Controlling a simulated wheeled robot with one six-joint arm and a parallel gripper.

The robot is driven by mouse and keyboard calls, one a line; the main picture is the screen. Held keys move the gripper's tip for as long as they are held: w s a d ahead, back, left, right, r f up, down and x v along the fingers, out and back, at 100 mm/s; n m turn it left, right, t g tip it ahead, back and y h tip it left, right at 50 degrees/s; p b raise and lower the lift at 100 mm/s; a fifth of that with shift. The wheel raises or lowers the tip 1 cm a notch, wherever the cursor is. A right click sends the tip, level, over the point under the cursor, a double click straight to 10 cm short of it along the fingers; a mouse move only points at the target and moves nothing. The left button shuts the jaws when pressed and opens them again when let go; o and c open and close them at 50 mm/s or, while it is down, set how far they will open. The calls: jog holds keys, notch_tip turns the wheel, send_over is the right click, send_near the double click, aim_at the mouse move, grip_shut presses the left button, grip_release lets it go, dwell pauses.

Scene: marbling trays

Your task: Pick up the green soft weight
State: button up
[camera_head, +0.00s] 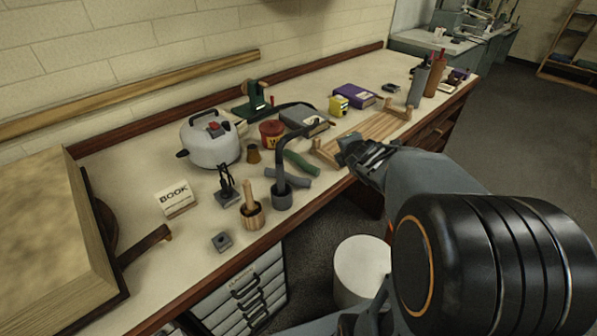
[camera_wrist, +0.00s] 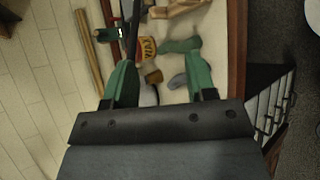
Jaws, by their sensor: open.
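The green soft weight (camera_head: 301,163) lies on the workbench as a short curved roll, just behind a grey soft weight (camera_head: 288,178). In the wrist view the green weight (camera_wrist: 180,45) shows beyond my fingertips, nearer the right finger. The grey weight (camera_wrist: 178,81) shows partly beside that right finger. My gripper (camera_head: 350,145) is over the bench's front edge, to the right of the green weight and apart from it. In the wrist view its two green fingers (camera_wrist: 158,62) are spread wide with nothing held between them.
A dark bent tool in a holder (camera_head: 281,195) stands close in front of the weights. A red tin (camera_head: 271,133), a small brown cup (camera_head: 253,155) and a grey box (camera_head: 304,118) are behind. A wooden rack (camera_head: 372,134) lies to the right. A white bin (camera_head: 362,268) stands below.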

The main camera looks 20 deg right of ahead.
notch_tip(320, 180, down, 6)
jog(key=w+d+n+t+y+b, duration=0.2)
jog(key=w+n+y, duration=0.1)
jog(key=n, duration=0.7)
jog(key=n+g+y+b, duration=0.1)
jog(key=n+y+b, duration=0.2)
jog(key=n+y, duration=0.55)
send_near(318, 170)
jog(key=w+a+n+h, duration=0.2)
jog(key=w+a+n, duration=0.1)
jog(key=shift+f, duration=0.4)
jog(key=shift+x, duration=3.2)
jog(key=shift+d, duration=0.1)
jog(key=shift+c, duration=0.3)
jog(key=c, duration=0.7)
jog(key=shift+c, duration=0.6)
jog(key=shift+r, duration=0.1)
